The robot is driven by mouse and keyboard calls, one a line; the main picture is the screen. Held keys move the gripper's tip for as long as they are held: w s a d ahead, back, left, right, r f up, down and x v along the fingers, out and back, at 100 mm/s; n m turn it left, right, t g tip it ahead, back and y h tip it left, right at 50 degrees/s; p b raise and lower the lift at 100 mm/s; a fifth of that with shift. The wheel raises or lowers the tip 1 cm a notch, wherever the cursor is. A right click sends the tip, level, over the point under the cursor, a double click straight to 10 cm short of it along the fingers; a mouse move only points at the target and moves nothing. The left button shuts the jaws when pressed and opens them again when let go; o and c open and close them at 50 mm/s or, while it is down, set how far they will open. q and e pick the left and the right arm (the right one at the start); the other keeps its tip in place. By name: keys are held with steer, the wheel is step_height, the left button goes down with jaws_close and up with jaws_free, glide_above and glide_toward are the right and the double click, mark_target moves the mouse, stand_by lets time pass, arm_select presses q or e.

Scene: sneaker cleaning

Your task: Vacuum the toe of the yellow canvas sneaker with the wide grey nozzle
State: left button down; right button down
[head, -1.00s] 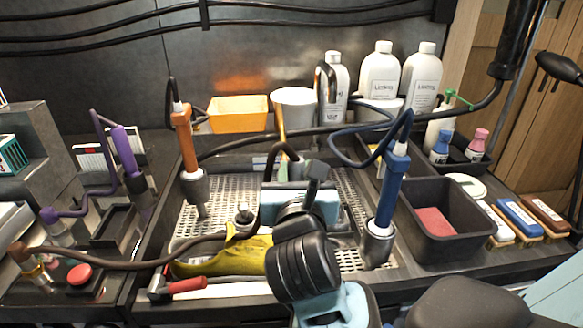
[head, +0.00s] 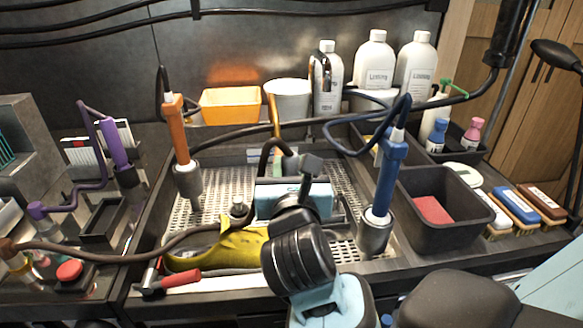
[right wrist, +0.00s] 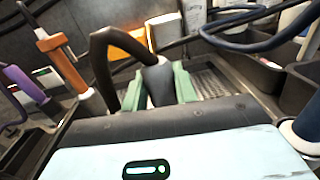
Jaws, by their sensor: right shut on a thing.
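The yellow canvas sneaker (head: 236,247) lies on the perforated tray (head: 192,218) at the front, partly hidden by my right arm; I cannot make out clearly which end is the toe. My right gripper (right wrist: 157,88) is shut on the grey nozzle (right wrist: 159,82), which has a black hose arching from its top to the left. In the head view the gripper (head: 286,168) is beyond the sneaker, to its upper right and apart from it. The nozzle's lower end is hidden behind my wrist. My left gripper is not in view.
An orange tool (head: 178,130) and a blue tool (head: 389,180) stand in holders either side of the tray. A red-handled tool (head: 180,279) lies at the front left. A dark bin (head: 440,238) and brushes (head: 515,207) stand right; bottles (head: 375,62) stand behind. Hoses cross the area.

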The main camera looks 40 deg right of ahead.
mark_target(290, 152)
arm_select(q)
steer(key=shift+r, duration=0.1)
arm_select(e)
steer(key=shift+w+d, duration=0.25)
steer(key=shift+w, duration=0.25)
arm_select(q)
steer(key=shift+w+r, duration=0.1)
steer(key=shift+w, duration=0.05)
arm_select(e)
steer(key=shift+r, duration=0.15)
stand_by(0.6)
